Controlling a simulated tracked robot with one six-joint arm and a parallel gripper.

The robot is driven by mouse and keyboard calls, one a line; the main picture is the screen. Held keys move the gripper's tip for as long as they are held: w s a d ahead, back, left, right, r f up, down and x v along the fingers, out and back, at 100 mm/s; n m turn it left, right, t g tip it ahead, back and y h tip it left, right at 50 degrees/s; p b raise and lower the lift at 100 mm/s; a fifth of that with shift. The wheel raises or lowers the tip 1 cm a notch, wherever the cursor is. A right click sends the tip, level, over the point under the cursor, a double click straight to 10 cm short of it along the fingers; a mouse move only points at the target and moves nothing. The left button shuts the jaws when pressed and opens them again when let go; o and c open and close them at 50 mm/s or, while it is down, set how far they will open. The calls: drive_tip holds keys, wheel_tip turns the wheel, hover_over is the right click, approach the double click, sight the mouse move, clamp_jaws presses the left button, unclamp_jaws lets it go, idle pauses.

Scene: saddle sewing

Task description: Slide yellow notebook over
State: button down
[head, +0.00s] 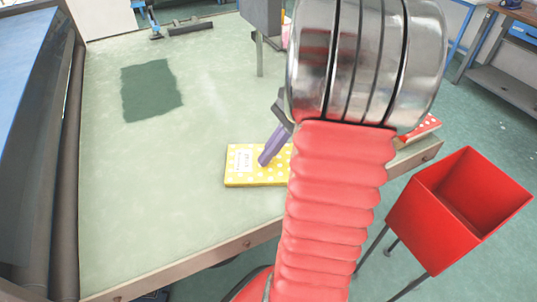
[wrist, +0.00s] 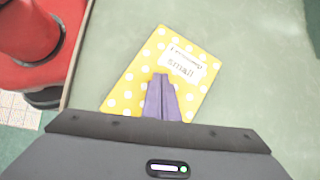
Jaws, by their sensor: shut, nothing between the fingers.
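The yellow notebook (head: 240,178) with white dots and a white label lies flat on the pale green worktable, near its front edge. It also shows in the wrist view (wrist: 139,75), where its lower part is hidden behind my gripper. My gripper (head: 264,161) has purple fingers, and they are shut with nothing between them. In the wrist view the fingertips (wrist: 161,77) overlap the notebook's middle, just below the label. I cannot tell whether they touch the cover. In the head view my arm hides the notebook's right end.
A dark green patch (head: 151,91) marks the worktable (head: 205,120) at the back left. A red dotted object (head: 424,128) lies near the table's right edge, partly behind my arm. A red open bin (head: 440,215) stands off the table at right. The table's middle is clear.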

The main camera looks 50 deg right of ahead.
drive_tip(key=shift+s+d+f, duration=0.15)
drive_tip(key=shift+s+f, duration=0.1)
drive_tip(key=shift+f, duration=0.25)
drive_tip(key=shift+w+r, duration=0.15)
drive_tip(key=shift+r, duration=0.6)
drive_tip(key=shift+r, duration=0.15)
drive_tip(key=shift+r, duration=0.2)
drive_tip(key=s+d, duration=0.1)
drive_tip(key=d, duration=0.2)
drive_tip(key=s+d, duration=0.1)
drive_tip(key=d, duration=0.3)
drive_tip(key=s+d, duration=0.2)
drive_tip(key=d, duration=0.2)
drive_tip(key=shift+d, duration=0.2)
drive_tip(key=shift+a, duration=0.1)
